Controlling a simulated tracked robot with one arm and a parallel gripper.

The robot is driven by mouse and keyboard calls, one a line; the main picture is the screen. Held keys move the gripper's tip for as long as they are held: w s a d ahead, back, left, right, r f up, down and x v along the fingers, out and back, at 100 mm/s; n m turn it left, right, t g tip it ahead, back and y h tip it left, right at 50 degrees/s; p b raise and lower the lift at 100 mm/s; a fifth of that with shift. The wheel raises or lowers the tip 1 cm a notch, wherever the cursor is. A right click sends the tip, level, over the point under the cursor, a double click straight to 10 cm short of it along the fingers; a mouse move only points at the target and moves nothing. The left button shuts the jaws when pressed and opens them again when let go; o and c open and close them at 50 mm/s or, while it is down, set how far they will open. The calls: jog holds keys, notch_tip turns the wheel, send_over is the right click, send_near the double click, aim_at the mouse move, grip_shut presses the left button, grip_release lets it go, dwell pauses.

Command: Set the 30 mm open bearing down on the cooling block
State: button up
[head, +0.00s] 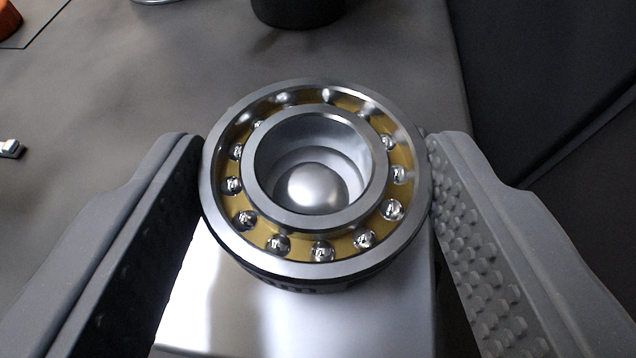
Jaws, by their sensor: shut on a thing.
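The open bearing (278,243) is a steel ring with a brass-coloured cage and several bright balls showing. My gripper (316,172) is shut on it, one textured finger pad at each side of the outer ring. Below the bearing is a bright metal block (215,310), probably the cooling block. A rounded shiny metal surface shows through the bearing's bore. Dark marking, partly hidden, shows under the bearing's near edge. I cannot tell whether the bearing touches the block or hangs just above it.
A dark cylindrical thing (298,10) stands beyond the bearing at the top. A small light-coloured part (11,148) lies at the left edge, and an orange thing (8,18) is at the top left. The grey tabletop (120,80) is mostly clear; its edge runs down the right.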

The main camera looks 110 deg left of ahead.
jog(key=o, duration=1.1)
jog(key=shift+s+f, duration=0.3)
jog(key=shift+f, duration=0.65)
jog(key=shift+s, duration=0.1)
jog(key=shift+r, duration=0.35)
jog(key=r+p+v, duration=0.1)
jog(key=p+v, duration=0.1)
jog(key=v, duration=1)
jog(key=shift+w+p, duration=0.35)
jog(key=shift+w, duration=0.05)
jog(key=shift+r, duration=0.15)
jog(key=shift+r, duration=0.15)
